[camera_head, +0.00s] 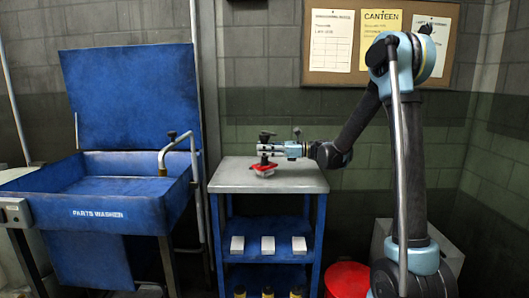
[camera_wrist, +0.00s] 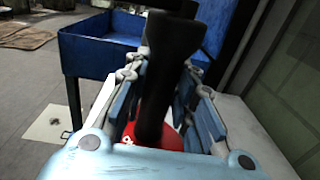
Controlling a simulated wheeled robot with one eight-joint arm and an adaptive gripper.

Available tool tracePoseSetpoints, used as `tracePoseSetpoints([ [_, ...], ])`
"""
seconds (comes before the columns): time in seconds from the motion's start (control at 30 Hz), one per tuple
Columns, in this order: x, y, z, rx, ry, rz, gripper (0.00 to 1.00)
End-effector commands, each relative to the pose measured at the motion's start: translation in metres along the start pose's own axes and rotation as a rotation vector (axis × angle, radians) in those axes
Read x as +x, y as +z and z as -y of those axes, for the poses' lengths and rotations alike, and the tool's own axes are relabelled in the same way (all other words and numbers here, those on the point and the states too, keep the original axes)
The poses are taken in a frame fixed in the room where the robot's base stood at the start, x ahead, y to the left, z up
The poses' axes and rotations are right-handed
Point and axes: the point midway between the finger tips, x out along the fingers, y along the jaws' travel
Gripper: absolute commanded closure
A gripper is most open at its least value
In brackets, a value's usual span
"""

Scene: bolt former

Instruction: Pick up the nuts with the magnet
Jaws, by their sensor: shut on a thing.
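My gripper (camera_head: 270,150) is shut on a dark, upright tool with a knob-like top, which I take to be the magnet (camera_head: 265,137). In the wrist view the magnet (camera_wrist: 168,50) stands between the two fingers of my gripper (camera_wrist: 160,85). A red dish (camera_head: 264,172) sits on the grey tabletop right below the magnet. The dish also shows behind the magnet in the wrist view (camera_wrist: 174,140). I cannot tell whether the magnet touches the dish. Small light specks show at the dish's left side in the wrist view; I cannot make out the nuts clearly.
The grey-topped blue cart (camera_head: 310,183) has free room around the dish. White boxes (camera_head: 268,245) stand on its shelf. A blue parts washer (camera_head: 110,185) with a bent tap (camera_head: 180,142) is to the left. A red bucket (camera_head: 347,279) stands at lower right.

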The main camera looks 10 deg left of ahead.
Motion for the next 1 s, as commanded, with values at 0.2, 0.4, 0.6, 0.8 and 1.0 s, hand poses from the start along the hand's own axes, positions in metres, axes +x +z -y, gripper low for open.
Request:
tracePoseSetpoints([
  [0.2, 0.0, 0.001, 0.0, 0.0, 0.0, 0.001, 1.0],
  [0.4, 0.0, 0.001, 0.0, 0.0, 0.0, 0.001, 1.0],
  [0.6, 0.0, 0.008, 0.0, 0.0, -0.001, 0.001, 1.0],
  [0.8, -0.001, 0.016, 0.001, 0.0, -0.001, 0.001, 1.0],
  [1.0, -0.001, 0.025, 0.0, 0.0, -0.001, 0.001, 1.0],
])
